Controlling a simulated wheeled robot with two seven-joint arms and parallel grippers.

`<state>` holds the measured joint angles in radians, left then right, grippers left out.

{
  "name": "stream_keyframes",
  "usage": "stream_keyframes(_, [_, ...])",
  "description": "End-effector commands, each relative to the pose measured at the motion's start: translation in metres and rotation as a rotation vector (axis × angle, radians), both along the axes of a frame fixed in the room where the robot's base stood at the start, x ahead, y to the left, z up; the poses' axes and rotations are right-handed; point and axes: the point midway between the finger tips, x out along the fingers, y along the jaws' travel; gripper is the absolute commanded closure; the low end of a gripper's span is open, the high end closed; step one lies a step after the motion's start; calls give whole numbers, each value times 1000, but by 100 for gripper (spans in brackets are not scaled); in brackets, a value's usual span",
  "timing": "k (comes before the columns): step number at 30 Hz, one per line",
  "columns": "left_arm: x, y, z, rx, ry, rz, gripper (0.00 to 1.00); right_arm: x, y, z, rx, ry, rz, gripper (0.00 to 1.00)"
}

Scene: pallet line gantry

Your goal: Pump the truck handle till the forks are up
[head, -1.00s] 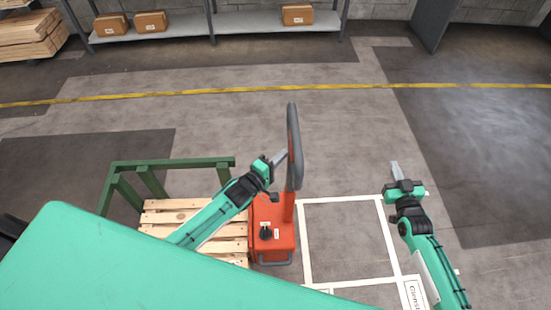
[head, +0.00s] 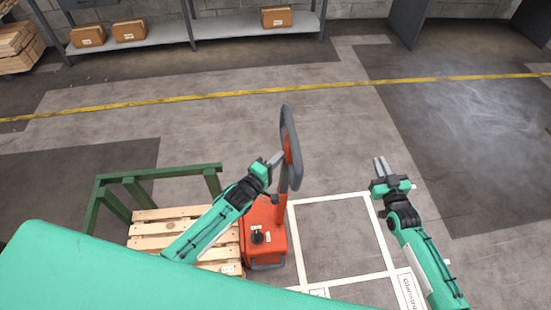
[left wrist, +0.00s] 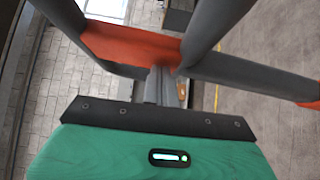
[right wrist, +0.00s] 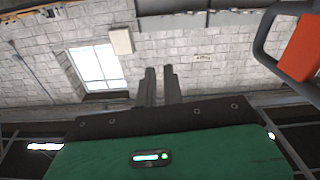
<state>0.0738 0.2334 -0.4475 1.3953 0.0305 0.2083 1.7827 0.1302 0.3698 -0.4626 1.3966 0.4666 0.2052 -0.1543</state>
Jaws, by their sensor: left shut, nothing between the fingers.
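The orange pallet truck (head: 262,228) stands beside a wooden pallet (head: 150,229), its handle rising as an orange stem with a dark grey loop (head: 296,168). The forks are hidden, so their height cannot be told. My left gripper (head: 277,159) is shut with its fingertips at the loop's left side, nothing between them. In the left wrist view its fingers (left wrist: 161,85) point at the loop's orange part (left wrist: 130,45); contact is unclear. My right gripper (head: 380,168) is slightly open and empty, to the right of the handle. In the right wrist view the loop (right wrist: 262,45) shows at the upper right.
A green frame (head: 155,172) stands along the pallet's back and left. White floor lines (head: 333,197) mark an area right of the truck. A yellow line (head: 230,94) crosses the floor behind. A shelf (head: 225,25) with several cartons stands at the back. The floor between is clear.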

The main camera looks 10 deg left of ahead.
Motion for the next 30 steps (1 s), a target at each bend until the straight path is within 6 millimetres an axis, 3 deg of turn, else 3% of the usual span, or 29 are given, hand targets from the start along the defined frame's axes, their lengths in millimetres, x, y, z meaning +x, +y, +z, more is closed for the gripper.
stream_keyframes(1, [0,0,0,0,0,-1,100,0,0,0,0,0,0,80])
stream_keyframes(5, [0,0,0,0,0,-1,100,0,0,0,0,0,0,55])
stream_keyframes(6, [0,0,0,0,0,-1,100,0,0,0,0,0,0,53])
stream_keyframes(17, [0,0,0,-1,0,-1,100,-5,-2,-1,0,1,0,53])
stream_keyframes(23, [0,0,0,-1,0,-1,100,-31,-11,-1,0,2,0,53])
stream_keyframes(30, [0,0,0,-1,0,-1,100,-74,-27,-2,-2,3,1,53])
